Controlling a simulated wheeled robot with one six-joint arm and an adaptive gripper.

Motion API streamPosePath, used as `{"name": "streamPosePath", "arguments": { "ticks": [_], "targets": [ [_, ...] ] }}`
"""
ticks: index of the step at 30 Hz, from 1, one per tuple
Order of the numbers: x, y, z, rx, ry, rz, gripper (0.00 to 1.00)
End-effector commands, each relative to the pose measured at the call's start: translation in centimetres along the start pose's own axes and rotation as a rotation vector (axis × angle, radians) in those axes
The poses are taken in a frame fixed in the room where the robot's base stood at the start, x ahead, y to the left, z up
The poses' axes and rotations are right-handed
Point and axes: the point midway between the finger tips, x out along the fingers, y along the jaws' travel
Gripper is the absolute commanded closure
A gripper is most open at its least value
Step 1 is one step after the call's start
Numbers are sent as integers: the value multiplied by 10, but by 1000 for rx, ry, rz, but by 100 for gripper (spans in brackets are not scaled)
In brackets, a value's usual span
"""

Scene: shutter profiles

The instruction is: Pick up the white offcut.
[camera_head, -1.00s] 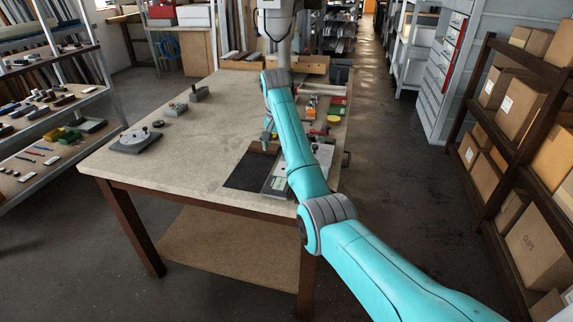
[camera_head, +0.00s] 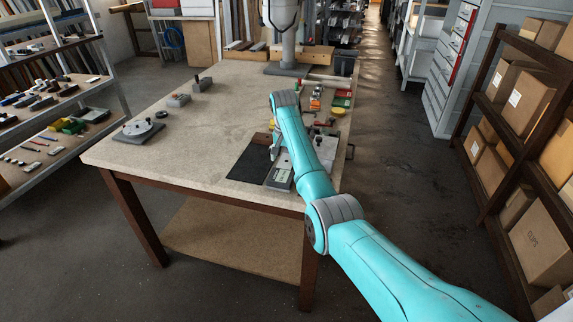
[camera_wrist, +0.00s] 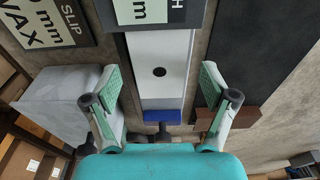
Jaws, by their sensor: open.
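A flat white piece with a dark round hole (camera_wrist: 160,50), which looks like the white offcut, lies in the wrist view between the fingers of my gripper (camera_wrist: 160,74). My gripper is open, with one finger on each side of the piece and a gap on both sides. Whether the fingertips are down at its level is hard to tell. A blue block (camera_wrist: 162,116) sits at the near end of the piece, and a dark label plate (camera_wrist: 158,12) is at its far end.
A black mat (camera_wrist: 268,55) and a brown block (camera_wrist: 228,117) lie right of my gripper in the wrist view. A pale grey block (camera_wrist: 65,100) stands close on the left. The bench (camera_head: 190,140) is clear on its left middle. Cartons on a shelf (camera_head: 520,95) stand right.

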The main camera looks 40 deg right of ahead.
Motion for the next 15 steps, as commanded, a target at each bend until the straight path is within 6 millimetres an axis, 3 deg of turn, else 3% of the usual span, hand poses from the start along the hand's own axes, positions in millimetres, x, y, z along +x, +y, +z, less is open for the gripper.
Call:
{"name": "streamPosePath", "arguments": {
  "ticks": [10, 15],
  "targets": [
    [8, 0, 0, 0, 1, 0, 16],
    [8, 0, 0, 0, 1, 0, 58]
  ]
}}
